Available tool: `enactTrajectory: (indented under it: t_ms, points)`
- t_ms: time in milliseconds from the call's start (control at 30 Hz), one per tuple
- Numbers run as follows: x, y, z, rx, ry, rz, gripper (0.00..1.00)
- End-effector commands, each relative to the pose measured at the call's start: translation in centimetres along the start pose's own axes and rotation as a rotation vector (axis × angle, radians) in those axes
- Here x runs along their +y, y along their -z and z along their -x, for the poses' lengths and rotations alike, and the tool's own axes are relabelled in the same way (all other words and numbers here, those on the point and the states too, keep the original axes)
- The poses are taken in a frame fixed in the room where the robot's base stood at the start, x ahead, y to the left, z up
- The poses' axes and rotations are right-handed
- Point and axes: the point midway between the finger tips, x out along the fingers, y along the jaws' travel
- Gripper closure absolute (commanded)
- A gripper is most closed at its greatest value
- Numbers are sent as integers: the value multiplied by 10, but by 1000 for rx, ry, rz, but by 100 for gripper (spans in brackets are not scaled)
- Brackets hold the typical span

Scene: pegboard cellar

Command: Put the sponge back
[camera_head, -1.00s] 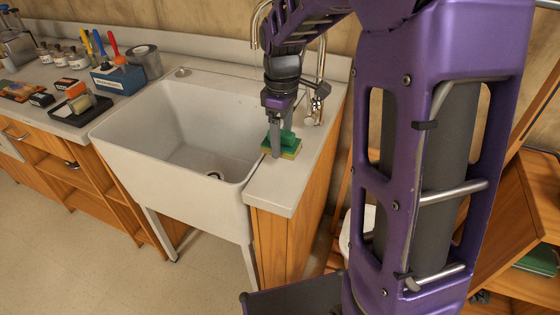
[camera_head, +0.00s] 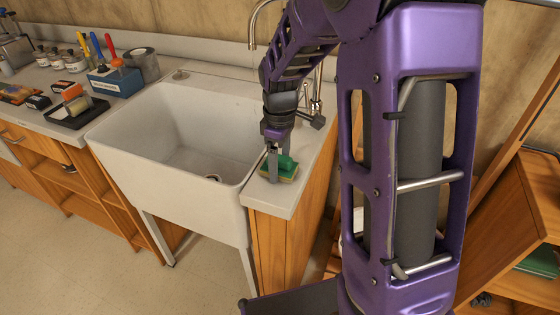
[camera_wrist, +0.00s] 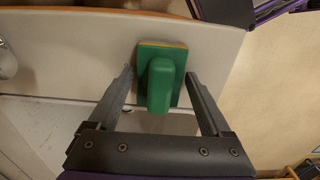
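The sponge (camera_head: 284,168) has a green top with a raised green grip and a thin yellow-orange layer beneath. It appears to rest on the narrow counter (camera_head: 300,195) right of the sink. My gripper (camera_head: 278,172) points down over it. In the wrist view my gripper (camera_wrist: 159,76) is open, one finger on each side of the sponge (camera_wrist: 160,82). Gaps show between both fingers and the raised grip. The right fingertip is close to the sponge's edge; I cannot tell if it touches. In the head view, the near finger covers part of the sponge.
The white sink (camera_head: 180,130) lies directly left, with its faucet (camera_head: 316,95) behind my gripper. A wooden shelf (camera_head: 510,220) is at right.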

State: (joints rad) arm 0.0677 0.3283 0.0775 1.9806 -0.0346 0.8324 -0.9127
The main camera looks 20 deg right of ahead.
Motion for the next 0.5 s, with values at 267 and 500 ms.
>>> enactTrajectory:
  t_ms: [267, 500]
  points:
    - [0, 0, 1, 0, 0, 0, 0]
    - [1, 0, 22, 2, -2, 0, 0]
